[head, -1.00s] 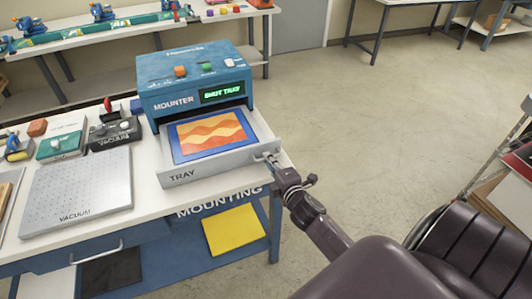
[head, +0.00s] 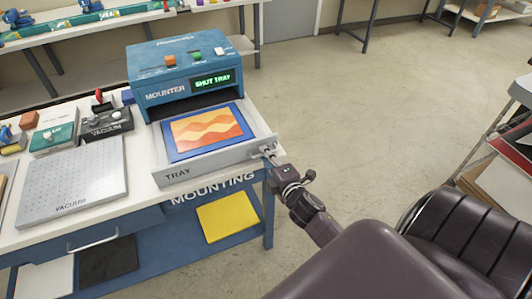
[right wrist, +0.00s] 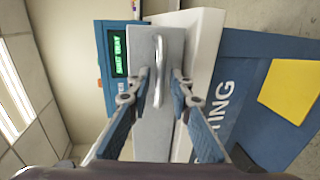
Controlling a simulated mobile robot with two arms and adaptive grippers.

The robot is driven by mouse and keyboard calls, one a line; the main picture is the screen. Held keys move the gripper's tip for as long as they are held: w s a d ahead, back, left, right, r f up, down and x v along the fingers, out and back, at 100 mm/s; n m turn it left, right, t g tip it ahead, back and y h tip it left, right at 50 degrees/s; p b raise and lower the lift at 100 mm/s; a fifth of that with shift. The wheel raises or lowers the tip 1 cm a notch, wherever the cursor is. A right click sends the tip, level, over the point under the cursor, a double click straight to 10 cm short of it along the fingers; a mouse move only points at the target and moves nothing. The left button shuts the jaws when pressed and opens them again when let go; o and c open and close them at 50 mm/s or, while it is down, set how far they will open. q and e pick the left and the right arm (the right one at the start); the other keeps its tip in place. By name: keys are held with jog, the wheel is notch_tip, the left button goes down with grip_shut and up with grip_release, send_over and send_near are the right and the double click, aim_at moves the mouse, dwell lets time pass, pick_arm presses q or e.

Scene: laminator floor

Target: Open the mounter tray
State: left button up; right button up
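The mounter (head: 190,72) is a blue box at the back of the bench, its display lit with "SHUT TRAY". Its grey tray (head: 190,174) is pulled far out of the front and carries a blue-bordered orange and yellow picture (head: 207,132). A dark slot shows behind the picture. My right gripper (head: 268,153) is at the handle on the right part of the tray front. In the right wrist view, the handle (right wrist: 159,70) lies between the two fingertips (right wrist: 162,74), with a visible gap on each side. The left gripper is not in view.
A vacuum plate (head: 75,180) and small devices (head: 105,120) stand left of the mounter on the white bench. A yellow sheet (head: 228,216) lies on the lower shelf. Floor (head: 350,120) to the right of the bench is clear. A purple chair-like form (head: 450,240) is at lower right.

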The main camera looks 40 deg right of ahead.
jog(key=shift+s, duration=0.1)
jog(key=v, duration=1.2)
jog(key=shift+d, duration=0.1)
jog(key=s+a+f+m+g+y, duration=0.1)
jog(key=s+a+f+m+g, duration=0.2)
jog(key=f, duration=0.8)
jog(key=s+a+f+m+g+y+b, duration=0.15)
jog(key=s+f, duration=0.25)
jog(key=f, duration=0.8)
jog(key=s+a+f+m+g, duration=0.3)
jog(key=s+a+f, duration=0.1)
jog(key=f, duration=0.7)
jog(key=s+a+f+m+g, duration=0.1)
jog(key=s+f+g, duration=0.1)
jog(key=s+f, duration=0.3)
jog(key=s+a+f+m+g+y, duration=0.1)
jog(key=s+f+m+g, duration=0.1)
jog(key=s+f, duration=0.4)
jog(key=s+a+f+m+g, duration=0.2)
jog(key=s+f, duration=0.4)
jog(key=s, duration=0.7)
jog(key=shift+s+m+g+b, duration=0.1)
jog(key=shift+m+g+b, duration=0.15)
jog(key=shift+g+b, duration=0.1)
